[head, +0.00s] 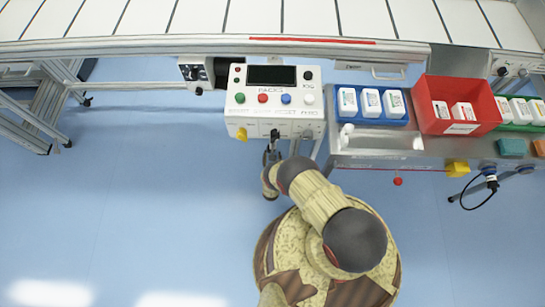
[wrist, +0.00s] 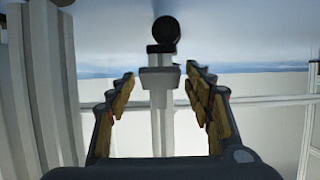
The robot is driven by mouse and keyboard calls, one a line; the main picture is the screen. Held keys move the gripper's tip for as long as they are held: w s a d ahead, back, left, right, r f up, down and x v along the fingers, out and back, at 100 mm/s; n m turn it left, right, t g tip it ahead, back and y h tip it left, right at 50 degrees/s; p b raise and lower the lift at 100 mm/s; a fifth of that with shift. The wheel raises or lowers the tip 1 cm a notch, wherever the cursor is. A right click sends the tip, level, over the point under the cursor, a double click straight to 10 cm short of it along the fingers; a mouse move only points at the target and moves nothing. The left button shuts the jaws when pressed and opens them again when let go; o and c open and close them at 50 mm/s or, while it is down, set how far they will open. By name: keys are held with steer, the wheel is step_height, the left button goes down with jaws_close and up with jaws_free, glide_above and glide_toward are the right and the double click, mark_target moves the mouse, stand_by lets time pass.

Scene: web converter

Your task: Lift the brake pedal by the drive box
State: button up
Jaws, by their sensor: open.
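My gripper (head: 272,153) is just in front of the lower front edge of the white control box (head: 275,98) in the head view. In the wrist view my gripper (wrist: 161,80) is open, with its dark, yellow-padded fingers apart. A pale upright stem with a grey collar and a round black end (wrist: 166,33) shows between and beyond the fingers. I cannot tell whether the fingers touch it, or whether it is the brake pedal. A grey box with a dark knob (head: 195,73), possibly the drive box, is under the conveyor. I make out no clear pedal in the head view.
The conveyor (head: 150,45) spans the back. To the right a grey bench (head: 375,155) carries a blue tray (head: 349,117) and a red bin (head: 483,90) with white packs. A red ball (head: 398,181) hangs below its front edge.

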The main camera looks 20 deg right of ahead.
steer(key=shift+w, duration=0.15)
steer(key=shift+c, duration=1.1)
steer(key=c, duration=1.1)
jaws_close()
